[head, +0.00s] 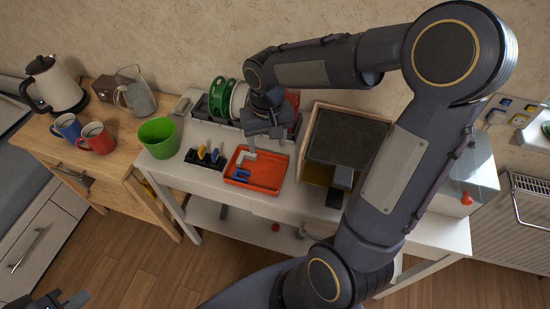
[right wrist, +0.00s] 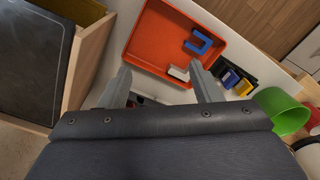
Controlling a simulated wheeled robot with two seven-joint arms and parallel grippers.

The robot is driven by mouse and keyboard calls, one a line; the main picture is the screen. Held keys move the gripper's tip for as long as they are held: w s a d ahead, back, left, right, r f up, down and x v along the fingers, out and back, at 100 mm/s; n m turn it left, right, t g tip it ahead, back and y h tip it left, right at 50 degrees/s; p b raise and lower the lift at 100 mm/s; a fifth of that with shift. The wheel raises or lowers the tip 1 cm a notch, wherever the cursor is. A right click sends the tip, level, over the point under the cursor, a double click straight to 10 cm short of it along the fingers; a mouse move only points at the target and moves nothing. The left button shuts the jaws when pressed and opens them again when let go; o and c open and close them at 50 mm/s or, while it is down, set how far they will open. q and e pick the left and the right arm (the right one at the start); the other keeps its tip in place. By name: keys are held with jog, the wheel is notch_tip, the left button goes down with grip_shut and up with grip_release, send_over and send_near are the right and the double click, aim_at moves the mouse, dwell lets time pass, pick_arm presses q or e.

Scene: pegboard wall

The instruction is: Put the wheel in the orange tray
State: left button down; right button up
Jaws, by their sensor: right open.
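A green, spoked, round piece that looks like the wheel (head: 217,96) stands upright in a dark rack (head: 199,109) at the back of the white table in the head view. A pale disc (head: 238,99) stands beside it. The orange tray (head: 271,159) lies in front of the rack and also shows in the right wrist view (right wrist: 163,44). It holds a blue U-shaped piece (right wrist: 199,42) and a small white piece (right wrist: 179,73). My right gripper (head: 264,139) is open and empty, pointing down above the tray's back edge. My left gripper (head: 66,299) is cut off at the bottom left.
A wooden-sided box (head: 308,126) stands right of the tray. A dark holder with blue and yellow pieces (head: 206,158) and a green cup (head: 159,137) stand to its left. Mugs, a jug and a kettle are on the wooden cabinet. My right arm hides part of the rack.

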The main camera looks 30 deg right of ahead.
jog(key=s+a+r+t+y, duration=0.1)
jog(key=s+a+r+t, duration=0.1)
jog(key=s, duration=0.6)
jog(key=s+a+r+n+t+y, duration=0.1)
jog(key=s+a+r+t+y, duration=0.1)
jog(key=s, duration=0.6)
notch_tip(320, 180, up, 2)
jog(key=shift+r+t+y, duration=0.1)
jog(key=shift+t+y, duration=0.2)
jog(key=shift+t, duration=0.4)
